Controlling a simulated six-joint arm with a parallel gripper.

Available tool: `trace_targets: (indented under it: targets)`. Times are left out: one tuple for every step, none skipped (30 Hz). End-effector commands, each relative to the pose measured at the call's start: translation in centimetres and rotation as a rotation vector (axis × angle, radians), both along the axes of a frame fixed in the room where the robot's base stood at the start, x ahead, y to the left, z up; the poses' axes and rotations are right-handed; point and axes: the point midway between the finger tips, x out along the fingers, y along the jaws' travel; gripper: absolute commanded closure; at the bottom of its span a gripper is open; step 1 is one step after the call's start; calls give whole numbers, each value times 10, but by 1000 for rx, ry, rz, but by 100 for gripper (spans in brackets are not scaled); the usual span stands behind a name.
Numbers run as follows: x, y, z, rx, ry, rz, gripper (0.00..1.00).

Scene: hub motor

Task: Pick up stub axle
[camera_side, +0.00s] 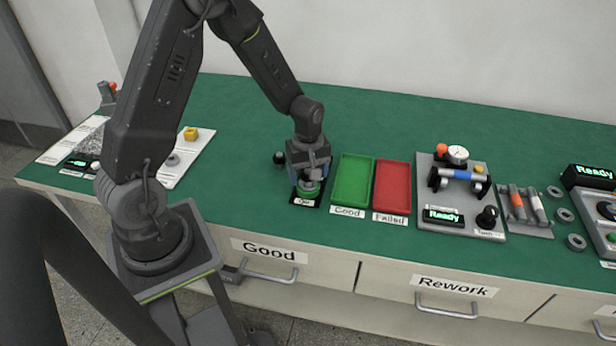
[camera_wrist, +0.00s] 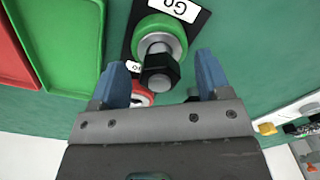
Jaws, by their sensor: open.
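What looks like the stub axle (camera_wrist: 158,72), a silver shaft with a black hexagonal end, sits in a green ring (camera_wrist: 160,32) on a black plate (camera_wrist: 193,25) labelled Go. In the side view, the green ring (camera_side: 309,192) shows under my gripper (camera_side: 309,176), which hides most of the axle there. In the wrist view, the two blue fingers of my gripper (camera_wrist: 164,76) are apart, one on each side of the black end. Contact cannot be made out. A red ring (camera_wrist: 143,96) is partly hidden behind the axle and left finger.
A green tray (camera_side: 352,157) labelled Good and a red tray (camera_side: 393,162) labelled Failed lie just right of my gripper. A dial-gauge fixture (camera_side: 470,222) and a rack of rods (camera_side: 527,228) stand farther right. The bench behind the trays is clear.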

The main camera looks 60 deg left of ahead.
Motion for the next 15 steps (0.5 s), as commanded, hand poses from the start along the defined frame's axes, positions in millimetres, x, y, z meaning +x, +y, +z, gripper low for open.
trace_targets:
  targets:
    - [0,0,0,0,0,0,29]
    - [0,0,0,0,0,0,29]
    - [0,0,0,0,0,0,29]
    - [0,0,0,0,0,0,29]
    - [0,0,0,0,0,0,31]
    - [0,0,0,0,0,0,35]
    - [0,0,0,0,0,0,38]
    - [0,0,0,0,0,0,41]
    - [0,0,0,0,0,0,45]
    - [0,0,0,0,0,0,48]
    - [0,0,0,0,0,0,50]
    - [0,0,0,0,0,0,54]
    - [0,0,0,0,0,0,57]
    - [0,0,0,0,0,0,60]
    - [0,0,0,0,0,0,64]
